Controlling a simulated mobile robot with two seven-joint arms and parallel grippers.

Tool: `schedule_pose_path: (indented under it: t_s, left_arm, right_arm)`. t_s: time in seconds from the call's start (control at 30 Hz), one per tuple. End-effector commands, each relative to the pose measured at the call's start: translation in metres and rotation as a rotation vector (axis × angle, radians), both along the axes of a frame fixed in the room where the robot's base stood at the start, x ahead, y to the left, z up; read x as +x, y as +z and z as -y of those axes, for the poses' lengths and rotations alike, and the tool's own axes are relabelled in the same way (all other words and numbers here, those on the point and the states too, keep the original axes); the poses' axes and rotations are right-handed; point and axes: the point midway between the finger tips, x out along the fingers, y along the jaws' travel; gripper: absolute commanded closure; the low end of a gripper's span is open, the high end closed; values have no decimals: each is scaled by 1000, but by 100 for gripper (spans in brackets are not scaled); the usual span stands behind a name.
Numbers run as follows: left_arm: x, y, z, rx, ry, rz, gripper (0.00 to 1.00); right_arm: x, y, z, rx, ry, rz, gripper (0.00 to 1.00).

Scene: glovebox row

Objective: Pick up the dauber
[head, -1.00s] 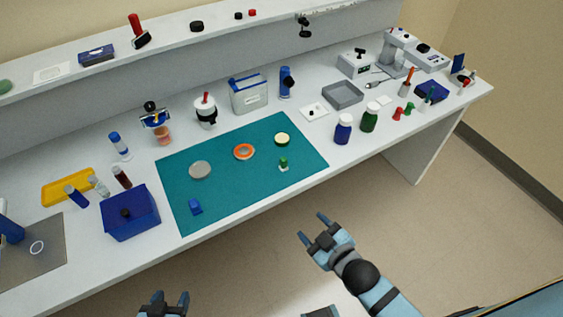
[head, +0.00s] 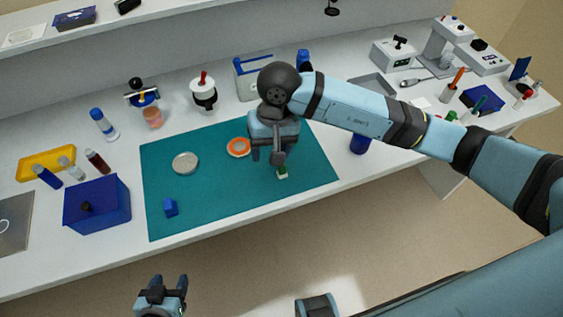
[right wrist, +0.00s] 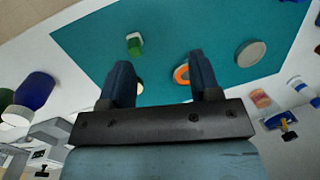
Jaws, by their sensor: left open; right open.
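A small green piece with a white part (head: 283,173) stands on the teal mat (head: 215,205); it looks the likeliest dauber, but I cannot be sure. It also shows in the right wrist view (right wrist: 134,44), clear of the fingers. My right gripper (head: 267,158) is open and empty above the mat, fingers down, just left of the green piece in the head view. My left gripper (head: 168,287) is open and empty in front of the bench.
A pale disc (right wrist: 140,88) is partly hidden by a finger. A blue box (head: 97,205) stands left of the mat. A blue bottle (head: 360,144) is partly hidden behind my right arm.

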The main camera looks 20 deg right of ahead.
Motion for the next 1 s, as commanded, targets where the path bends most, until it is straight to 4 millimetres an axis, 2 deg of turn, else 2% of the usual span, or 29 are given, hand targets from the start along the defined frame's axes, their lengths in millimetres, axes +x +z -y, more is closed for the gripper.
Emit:
schedule_pose_path:
  t_s: [0.03,0.1,0.2,0.6,0.87,1.0]
  left_arm:
    - [0,-3,0,0,0,0,44]
    - [0,-3,0,0,0,0,44]
    - [0,-2,0,0,0,0,44]
    - [0,6,-1,3,-2,2,44]
    - [0,10,-1,3,-2,2,44]
    - [0,17,-1,4,-1,1,44]
  right_arm:
    - [9,2,11,-65,32,43,43]
    - [16,4,21,-124,62,74,43]
    - [20,0,27,-158,77,88,43]
    - [19,-70,27,-155,76,86,43]
    - [19,-88,29,-153,74,84,43]
    - [18,-109,34,-152,73,83,43]
